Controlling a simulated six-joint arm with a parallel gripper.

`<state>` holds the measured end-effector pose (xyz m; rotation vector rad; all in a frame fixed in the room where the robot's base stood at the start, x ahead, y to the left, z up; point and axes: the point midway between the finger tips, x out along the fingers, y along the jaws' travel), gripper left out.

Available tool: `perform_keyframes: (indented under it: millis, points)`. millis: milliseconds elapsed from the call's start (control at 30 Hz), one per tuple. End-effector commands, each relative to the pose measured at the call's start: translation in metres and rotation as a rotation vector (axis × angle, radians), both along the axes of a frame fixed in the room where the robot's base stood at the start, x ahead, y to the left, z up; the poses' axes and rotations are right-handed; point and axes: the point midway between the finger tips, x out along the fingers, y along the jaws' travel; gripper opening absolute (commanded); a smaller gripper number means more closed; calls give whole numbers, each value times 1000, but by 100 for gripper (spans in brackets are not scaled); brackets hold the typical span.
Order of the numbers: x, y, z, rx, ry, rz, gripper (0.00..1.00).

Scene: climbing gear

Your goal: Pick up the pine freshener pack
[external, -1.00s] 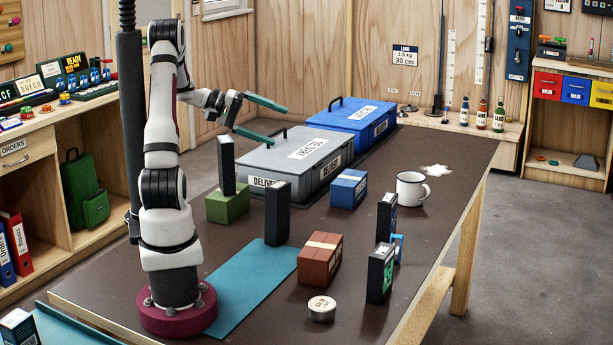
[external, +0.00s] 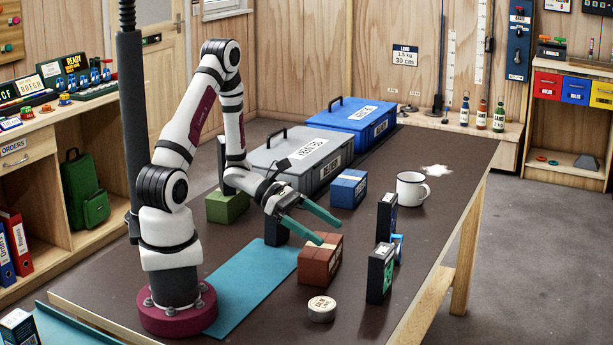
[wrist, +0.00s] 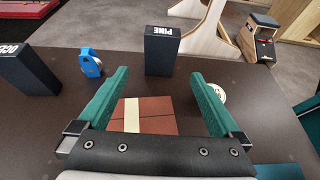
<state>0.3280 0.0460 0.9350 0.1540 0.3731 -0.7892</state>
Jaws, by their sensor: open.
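The pine freshener pack is an upright dark box marked PINE, ahead of my gripper in the wrist view (wrist: 160,52). In the external view it appears to be the dark box with a green front (external: 379,274), near the table's right edge. My gripper (external: 330,232) is open and empty, with green fingers, above the red-brown box (external: 321,263). In the wrist view the pack stands beyond the fingertips (wrist: 160,74), roughly centred between them and apart from them.
A dark OCEAN box (wrist: 27,68) and a small blue item (wrist: 90,63) stand left of the pack in the wrist view. A round tin (external: 321,309) sits near the front. A white mug (external: 411,190) and blue box (external: 348,188) stand farther back.

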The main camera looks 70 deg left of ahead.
Motion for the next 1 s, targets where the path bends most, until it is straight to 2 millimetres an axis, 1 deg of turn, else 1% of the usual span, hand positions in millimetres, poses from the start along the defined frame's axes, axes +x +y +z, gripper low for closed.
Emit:
perform_keyframes:
  millis: [67,133,300,400,567,700,800,900,1000]
  points:
    - [4,-4,-8,-1,-1,-2,100]
    - [13,-16,-15,0,0,-8,100]
    - [46,-50,-34,2,-1,-8,100]
    - [59,-62,-41,2,-1,-4,100]
    - [69,-72,-47,2,-2,-3,100]
    - [84,-92,-58,1,-2,-5,100]
    - [95,-103,-64,3,-3,-4,100]
    - [100,-107,-66,3,-3,-2,100]
    - [100,-106,-66,2,-2,0,100]
